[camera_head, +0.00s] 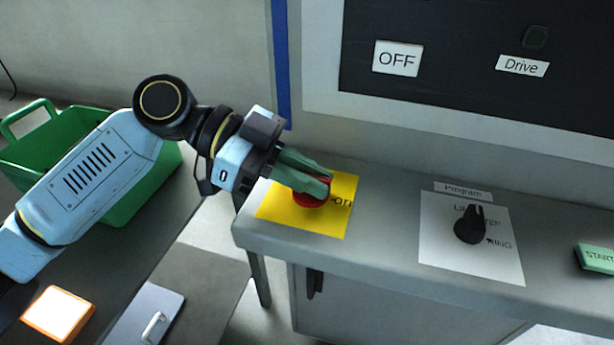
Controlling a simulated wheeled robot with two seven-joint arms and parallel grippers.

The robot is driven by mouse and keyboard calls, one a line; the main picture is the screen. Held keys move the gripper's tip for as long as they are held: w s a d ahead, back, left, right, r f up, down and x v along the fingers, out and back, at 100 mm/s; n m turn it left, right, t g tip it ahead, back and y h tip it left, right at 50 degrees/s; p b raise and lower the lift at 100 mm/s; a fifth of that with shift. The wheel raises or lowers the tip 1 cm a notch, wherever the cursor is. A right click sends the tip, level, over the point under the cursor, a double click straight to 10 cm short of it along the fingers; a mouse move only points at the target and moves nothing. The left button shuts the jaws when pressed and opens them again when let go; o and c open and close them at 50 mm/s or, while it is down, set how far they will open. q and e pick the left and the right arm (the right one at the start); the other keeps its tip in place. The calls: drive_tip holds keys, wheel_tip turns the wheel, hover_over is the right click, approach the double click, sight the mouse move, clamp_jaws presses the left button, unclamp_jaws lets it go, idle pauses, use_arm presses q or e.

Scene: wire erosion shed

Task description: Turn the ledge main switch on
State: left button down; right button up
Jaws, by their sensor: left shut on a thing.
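The main switch (311,199) is a red knob on a yellow plate (328,220) at the left end of the grey ledge (380,230). A label ending in "on" shows on the plate to the right of the knob. My left gripper (312,187) reaches in from the left with its green fingers shut on the red knob. The fingers cover much of the knob, so its exact angle is hidden. A sign above on the dark panel reads "OFF" (397,59). My right gripper is not in view.
A black "Program" knob (471,225) on a white plate and a green START button (597,258) sit farther right on the ledge. A green crate (140,196), an orange-framed lit block (58,313) and a grey handled panel (142,318) are at left.

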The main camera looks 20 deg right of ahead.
use_arm(q)
drive_tip(key=shift+s+d+f+m+g+y, duration=0.1)
drive_tip(key=shift+s+f+m+g+y, duration=0.1)
drive_tip(key=shift+m+g+y, duration=0.2)
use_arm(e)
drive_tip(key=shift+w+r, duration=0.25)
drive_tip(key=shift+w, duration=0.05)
use_arm(q)
drive_tip(key=c, duration=1.5)
unclamp_jaws()
drive_tip(key=shift+d, duration=0.1)
drive_tip(key=shift+o, duration=0.2)
drive_tip(key=shift+r, duration=0.1)
drive_tip(key=shift+w, duration=0.15)
